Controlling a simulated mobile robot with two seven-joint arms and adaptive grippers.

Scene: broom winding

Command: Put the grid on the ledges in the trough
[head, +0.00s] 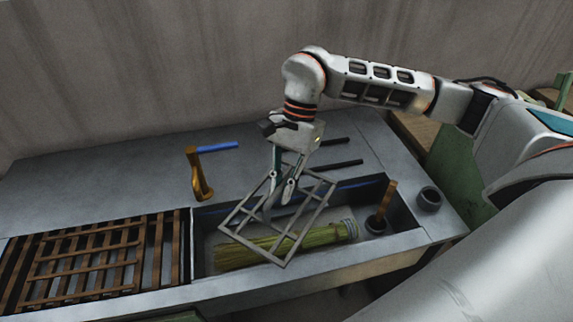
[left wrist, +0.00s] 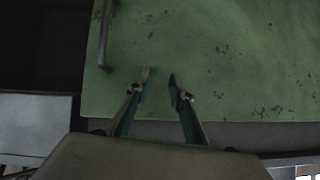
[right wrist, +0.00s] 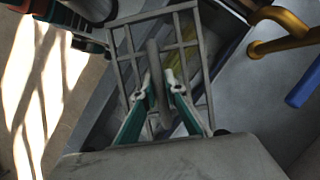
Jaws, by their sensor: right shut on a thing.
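A grey metal grid (head: 310,225) hangs tilted above the trough (head: 198,245) in the head view. The grid also shows in the right wrist view (right wrist: 150,14), in front of my right gripper (right wrist: 160,78). A bundle of yellow-green straw (head: 235,257) lies in the trough below the grid. The trough's ledges cannot be clearly made out. My left gripper (left wrist: 159,74) is open and empty in the left wrist view, over a green surface. It is not seen in the head view.
A brown slatted rack (head: 85,262) lies left of the trough. A wooden handle (head: 386,200) stands at the trough's right end, beside a dark cup (head: 429,197). Two black rods (head: 335,164) lie behind the trough.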

